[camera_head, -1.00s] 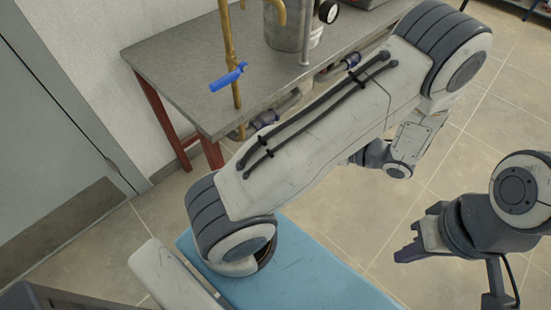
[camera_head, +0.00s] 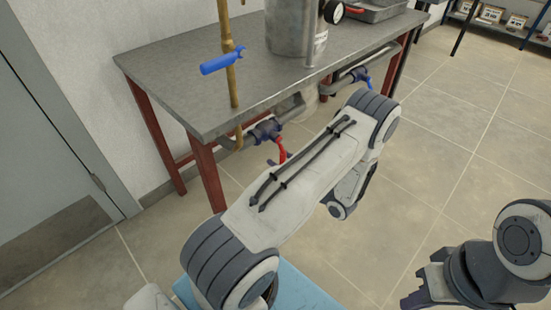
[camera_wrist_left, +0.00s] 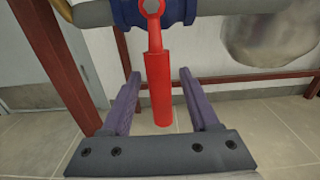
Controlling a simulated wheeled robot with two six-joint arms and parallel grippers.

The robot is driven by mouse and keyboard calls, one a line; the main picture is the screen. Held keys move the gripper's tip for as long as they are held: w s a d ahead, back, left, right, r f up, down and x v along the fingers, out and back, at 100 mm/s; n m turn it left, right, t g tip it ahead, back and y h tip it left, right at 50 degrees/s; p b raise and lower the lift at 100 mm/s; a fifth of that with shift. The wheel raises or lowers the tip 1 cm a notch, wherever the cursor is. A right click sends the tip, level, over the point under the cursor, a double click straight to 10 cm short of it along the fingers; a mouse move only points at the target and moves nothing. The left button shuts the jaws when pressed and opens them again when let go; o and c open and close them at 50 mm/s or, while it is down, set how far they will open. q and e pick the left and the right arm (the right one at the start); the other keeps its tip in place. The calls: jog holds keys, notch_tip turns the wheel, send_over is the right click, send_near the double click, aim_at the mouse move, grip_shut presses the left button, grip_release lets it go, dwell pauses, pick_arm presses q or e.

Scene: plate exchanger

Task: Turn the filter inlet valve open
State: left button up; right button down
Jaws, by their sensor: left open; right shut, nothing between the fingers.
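A valve with a red lever handle (camera_head: 281,150) and a dark blue body (camera_head: 266,131) sits in the grey pipe under the table's front edge. In the left wrist view the red handle (camera_wrist_left: 161,85) hangs straight down from the blue body (camera_wrist_left: 125,13). My left gripper (camera_wrist_left: 159,79) is open, with one finger on each side of the handle and visible gaps to both. In the head view my left arm mostly hides this gripper. My right gripper (camera_head: 412,288) is shut and empty at the lower right, far from the valves.
A blue-handled lever (camera_head: 222,60) is on the brass pipe (camera_head: 230,75) at the table's left. Another blue-handled valve (camera_head: 362,76) is further right, under the edge. A metal vessel (camera_head: 296,35) stands on the grey table (camera_head: 180,85). Red legs (camera_head: 206,175) stand near the valve. The tiled floor at right is clear.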

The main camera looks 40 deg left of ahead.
pick_arm(q)
jog(key=shift+w+a, duration=0.1)
jog(key=shift+a, duration=1.25)
grip_shut()
jog(key=shift+d, duration=0.1)
dwell(0.3)
